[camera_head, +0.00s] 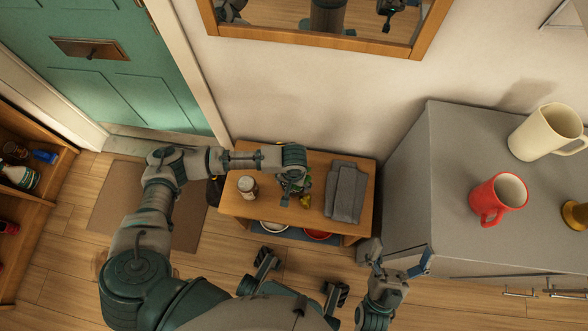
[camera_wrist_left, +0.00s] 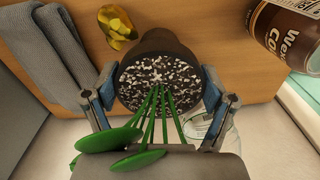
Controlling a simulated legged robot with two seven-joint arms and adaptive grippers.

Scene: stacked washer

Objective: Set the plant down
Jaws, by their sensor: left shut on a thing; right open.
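The plant has a dark round pot (camera_wrist_left: 160,50) with speckled soil, thin green stems and broad green leaves. My left gripper (camera_wrist_left: 159,78) is shut on the pot, one finger on each side. In the head view my left gripper (camera_head: 290,186) is above the small wooden bench (camera_head: 233,207), and only bits of green leaf (camera_head: 306,181) show beside it. The pot is over the bench top in the left wrist view; I cannot tell whether its base touches the wood.
On the bench stand a jar (camera_head: 247,187) on the left and a folded grey cloth (camera_head: 347,190) on the right. A gold lump (camera_wrist_left: 117,27) lies near the pot, and a clear glass (camera_wrist_left: 218,130) shows beyond. A red mug (camera_head: 497,200) and cream mug (camera_head: 545,132) stand on the cabinet.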

